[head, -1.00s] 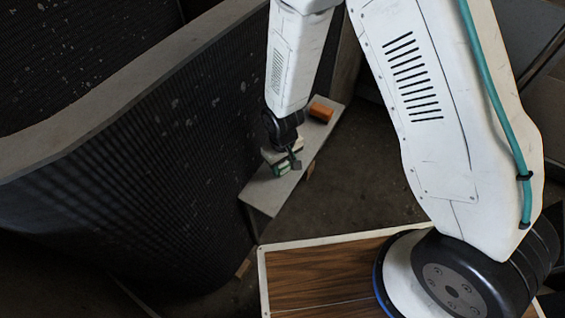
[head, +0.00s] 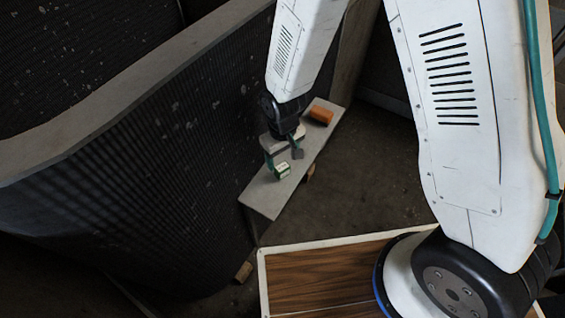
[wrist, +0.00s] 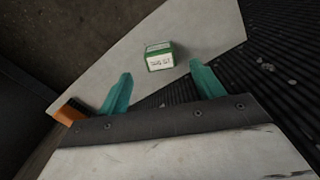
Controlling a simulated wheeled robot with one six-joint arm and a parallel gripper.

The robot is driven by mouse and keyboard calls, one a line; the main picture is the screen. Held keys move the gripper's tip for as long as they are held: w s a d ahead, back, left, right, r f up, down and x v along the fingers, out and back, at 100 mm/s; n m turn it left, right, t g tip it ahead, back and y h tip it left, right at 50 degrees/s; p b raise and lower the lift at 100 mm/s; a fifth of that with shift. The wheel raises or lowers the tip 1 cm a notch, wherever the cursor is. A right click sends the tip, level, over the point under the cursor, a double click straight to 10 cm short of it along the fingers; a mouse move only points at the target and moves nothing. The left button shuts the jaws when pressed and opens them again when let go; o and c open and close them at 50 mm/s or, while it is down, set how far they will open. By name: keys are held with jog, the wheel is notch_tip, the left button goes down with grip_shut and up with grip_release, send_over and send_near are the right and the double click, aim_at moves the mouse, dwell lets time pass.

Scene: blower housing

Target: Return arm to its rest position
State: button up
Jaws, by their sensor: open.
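My gripper (head: 284,158) is over the narrow grey shelf in the head view, with my arm reaching down to it from the top. In the wrist view its two teal fingers (wrist: 160,88) are spread apart with nothing between them. A small green and white box (head: 283,170) sits on the shelf just below the fingertips in the head view. In the wrist view the box (wrist: 159,57) stands beyond the fingertips, apart from both.
The grey shelf (head: 264,200) runs beside a tall dark ribbed curved wall (head: 130,170). An orange cylinder-like object (head: 321,115) lies at the shelf's far end; it also shows in the wrist view (wrist: 69,111). Bare floor (head: 375,180) lies right of the shelf.

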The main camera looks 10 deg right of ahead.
jog(key=shift+r, duration=0.85)
jog(key=shift+s+d, duration=0.15)
jog(key=shift+s, duration=0.15)
jog(key=s+d+r+m, duration=0.2)
jog(key=s+d+r, duration=0.4)
jog(key=r, duration=0.5)
jog(key=s+d+r+m, duration=0.2)
jog(key=s+d+r, duration=0.4)
jog(key=r, duration=0.5)
jog(key=s+d+r+m+t, duration=0.1)
jog(key=s+d+r, duration=0.5)
jog(key=r, duration=0.5)
jog(key=shift+s+d+m, duration=0.35)
jog(key=shift+d+m, duration=0.05)
jog(key=shift+d, duration=0.55)
